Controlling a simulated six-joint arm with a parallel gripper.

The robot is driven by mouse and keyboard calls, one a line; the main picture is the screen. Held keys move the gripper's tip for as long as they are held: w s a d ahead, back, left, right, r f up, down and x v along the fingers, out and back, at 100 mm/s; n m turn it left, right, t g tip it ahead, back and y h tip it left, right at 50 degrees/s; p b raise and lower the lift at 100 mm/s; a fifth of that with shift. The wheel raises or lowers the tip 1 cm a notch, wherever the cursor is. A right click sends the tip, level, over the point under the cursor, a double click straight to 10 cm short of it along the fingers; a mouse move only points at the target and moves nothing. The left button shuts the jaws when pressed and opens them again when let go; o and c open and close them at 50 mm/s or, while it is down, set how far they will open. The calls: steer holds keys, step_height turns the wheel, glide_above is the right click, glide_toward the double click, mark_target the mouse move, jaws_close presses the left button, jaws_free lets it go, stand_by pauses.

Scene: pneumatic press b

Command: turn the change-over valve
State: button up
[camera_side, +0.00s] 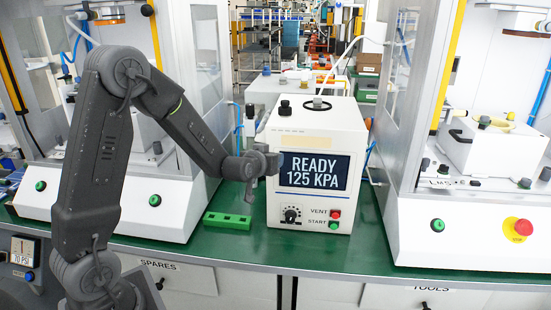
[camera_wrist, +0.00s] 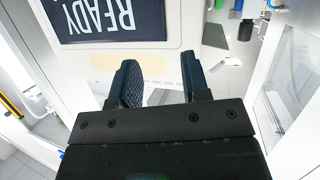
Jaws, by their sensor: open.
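The white press unit (camera_side: 312,125) stands on the green bench. Its screen (camera_side: 315,170) reads READY 125 KPA. Its front has a black dial (camera_side: 290,214), a red VENT button (camera_side: 335,214) and a green START button (camera_side: 333,225). I cannot tell for sure which part is the change-over valve. My gripper (camera_side: 270,163) is at the unit's left front edge, beside the screen. In the wrist view its jaws (camera_wrist: 160,80) are apart, with nothing held between them.
A green slotted block (camera_side: 228,221) lies on the bench left of the unit. White-framed machines stand at the left (camera_side: 180,190) and right (camera_side: 470,215); the right one has a red STOP button (camera_side: 519,226). Bare green bench (camera_side: 312,248) shows in front of the unit.

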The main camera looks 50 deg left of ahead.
steer(key=s+d+r+m+g+h, duration=0.1)
steer(key=s+d+r+h, duration=0.2)
steer(key=d, duration=0.3)
steer(key=shift+s+d+r+m, duration=0.15)
steer(key=shift+d+r+m, duration=0.25)
steer(key=shift+r, duration=0.25)
steer(key=shift+o, duration=0.2)
steer(key=w+a+f+n+y, duration=0.1)
steer(key=a+f+n, duration=0.2)
steer(key=a+f, duration=0.2)
steer(key=shift+w+a+n+t, duration=0.3)
steer(key=shift+a+n, duration=0.1)
steer(key=shift+a, duration=0.4)
steer(key=s+a+f+n+t+y, duration=0.1)
steer(key=s+a+f+n+t, duration=0.15)
steer(key=a+f+n, duration=0.4)
steer(key=s+a+f+n+t+y, duration=0.15)
steer(key=s+a+f+n, duration=0.25)
steer(key=f+n, duration=0.4)
steer(key=shift+m, duration=0.35)
steer(key=x, duration=1.3)
steer(key=shift+f, duration=0.3)
